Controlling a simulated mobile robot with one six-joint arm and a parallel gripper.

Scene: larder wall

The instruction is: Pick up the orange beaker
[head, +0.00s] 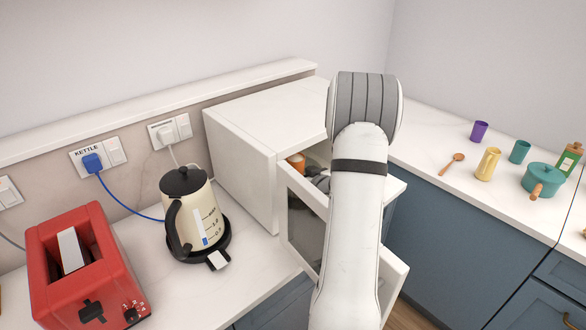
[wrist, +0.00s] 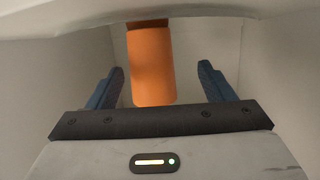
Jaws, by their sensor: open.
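The orange beaker (wrist: 152,68) stands inside the white box-like cabinet, between the two open fingers of my gripper (wrist: 160,82) in the wrist view. A gap shows between the beaker and each finger. In the head view a small part of the orange beaker (head: 297,163) shows in the opening of the white cabinet (head: 245,145). My gripper is mostly hidden there behind my arm; only a dark part of it (head: 318,180) shows beside the beaker.
The cabinet's open front piece (head: 305,195) stands close to my arm. A cream kettle (head: 195,220) and a red toaster (head: 85,270) stand on the left counter. On the right counter are a purple beaker (head: 479,131), a yellow beaker (head: 488,164), a teal beaker (head: 519,152) and a teal pot (head: 543,180).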

